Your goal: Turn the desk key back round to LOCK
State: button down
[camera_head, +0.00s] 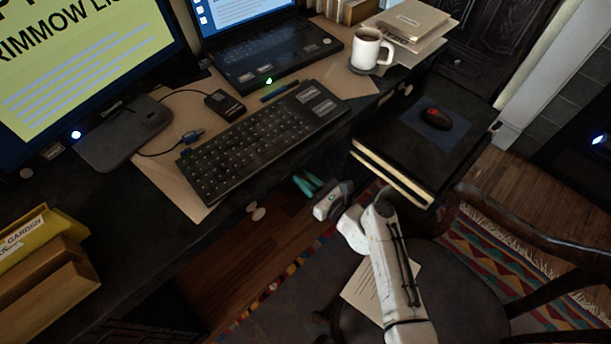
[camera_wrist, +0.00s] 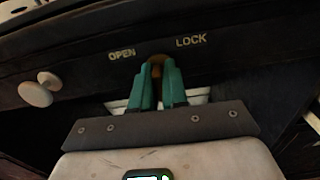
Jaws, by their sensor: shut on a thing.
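My gripper (camera_wrist: 158,75) has teal fingers closed together at the dark desk front (camera_wrist: 75,50). It is shut on the desk key (camera_wrist: 156,60), of which only a small brownish, brass-coloured part shows between and above the fingertips. The rest of the key and the keyhole are hidden, so I cannot tell which way the key points. The word OPEN (camera_wrist: 121,54) is to the upper left of the fingertips and the word LOCK (camera_wrist: 191,41) to the upper right. In the head view my gripper (camera_head: 308,183) is at the desk's front edge, below the keyboard.
A pale round knob (camera_wrist: 40,90) is left of my gripper. A keyboard (camera_head: 265,140), laptop (camera_head: 270,55) and white mug (camera_head: 370,50) stand on the desk. A mouse (camera_head: 434,118) rests on a dark block right of the gripper. A chair (camera_head: 525,235) stands near my arm.

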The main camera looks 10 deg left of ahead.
jog(key=m+p, duration=0.1)
jog(key=m, duration=0.3)
jog(key=shift+r+m+p, duration=0.1)
jog(key=shift+m+p, duration=0.2)
jog(key=shift+p, duration=0.05)
jog(key=shift+m+p, duration=0.55)
jog(key=shift+m, duration=0.95)
jog(key=c, duration=1.2)
grip_release()
jog(key=shift+c, duration=0.2)
jog(key=shift+s, duration=0.1)
jog(key=p+v, duration=0.2)
jog(key=v, duration=0.8)
jog(key=shift+s+d+p, duration=0.2)
jog(key=shift+d+p, duration=0.1)
jog(key=shift+p, duration=0.05)
jog(key=shift+s, duration=0.1)
